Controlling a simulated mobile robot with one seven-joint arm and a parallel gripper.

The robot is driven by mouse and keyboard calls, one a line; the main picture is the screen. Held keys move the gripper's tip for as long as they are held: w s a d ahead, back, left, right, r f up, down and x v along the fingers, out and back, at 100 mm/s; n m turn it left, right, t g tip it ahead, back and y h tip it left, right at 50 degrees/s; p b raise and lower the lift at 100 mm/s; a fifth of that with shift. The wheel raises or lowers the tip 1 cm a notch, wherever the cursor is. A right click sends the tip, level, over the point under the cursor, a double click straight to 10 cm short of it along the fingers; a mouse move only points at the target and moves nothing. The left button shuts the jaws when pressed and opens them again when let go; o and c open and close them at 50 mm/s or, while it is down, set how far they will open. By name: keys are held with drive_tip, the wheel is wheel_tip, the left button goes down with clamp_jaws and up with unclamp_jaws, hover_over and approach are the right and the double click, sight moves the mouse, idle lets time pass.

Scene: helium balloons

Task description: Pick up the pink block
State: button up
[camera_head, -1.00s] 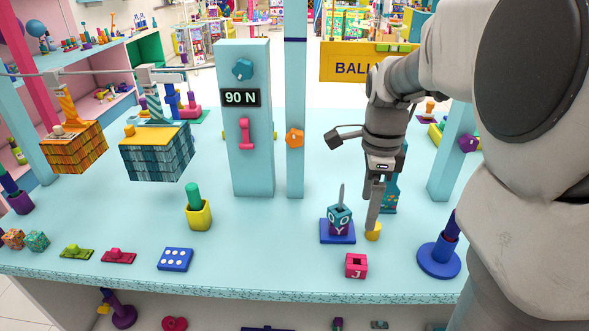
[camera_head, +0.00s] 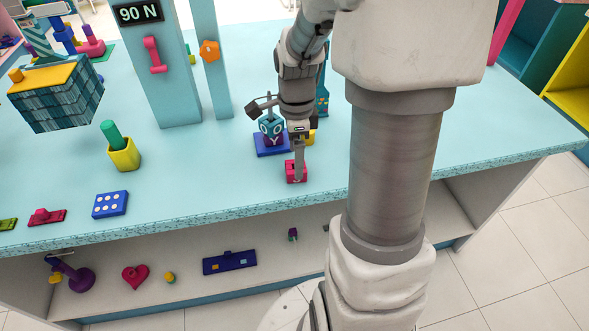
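The pink block (camera_head: 296,175), a small cube, sits on the pale blue table near its front edge. My gripper (camera_head: 299,168) points down at it from above. A grey finger overlaps the block's top and front in the picture. I see the fingers nearly edge-on, so the gap between them is hidden. I cannot tell whether they touch or hold the block. The block appears to rest on the table.
A teal lettered block (camera_head: 271,126) stands on a blue base (camera_head: 265,147) just behind and left. Part of a yellow piece (camera_head: 311,137) shows behind the gripper. A blue dotted tile (camera_head: 110,204) and yellow cup (camera_head: 124,156) are left. Table between is clear.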

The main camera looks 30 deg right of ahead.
wheel_tip(320, 180, down, 4)
drive_tip(key=shift+s+r+b, duration=0.1)
drive_tip(key=shift+b, duration=0.2)
drive_tip(key=shift+a, duration=0.1)
drive_tip(key=c, duration=1.4)
drive_tip(key=shift+r, duration=0.2)
drive_tip(key=shift+c, duration=0.2)
